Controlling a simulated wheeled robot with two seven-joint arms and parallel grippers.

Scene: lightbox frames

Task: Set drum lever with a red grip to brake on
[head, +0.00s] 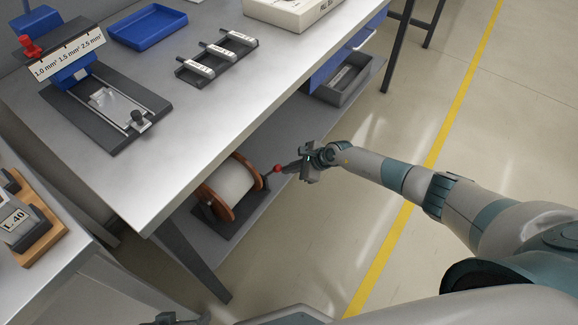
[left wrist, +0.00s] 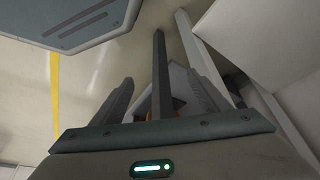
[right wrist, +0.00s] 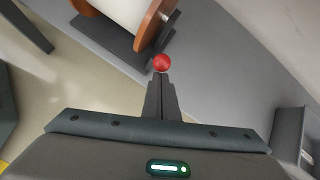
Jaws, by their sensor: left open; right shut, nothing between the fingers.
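The drum (head: 235,183), a white spool with brown flanges, sits on a dark base on the shelf under the workbench. It also shows in the right wrist view (right wrist: 122,12). The lever's red grip (head: 277,169) is a small ball at the drum's right side. In the right wrist view the red grip (right wrist: 161,63) is right at my fingertips; I cannot tell whether they touch. My right gripper (head: 289,167) is shut and empty, its fingers (right wrist: 161,78) pointing at the grip. My left gripper (left wrist: 162,95) is open and empty, low at the head view's bottom edge (head: 178,320).
The workbench top (head: 190,120) overhangs the drum. On it are a wire stripper-like fixture (head: 100,100), a blue tray (head: 147,25) and labelled blocks (head: 218,57). A grey bin (head: 345,80) is further along the shelf. Floor on the right is clear.

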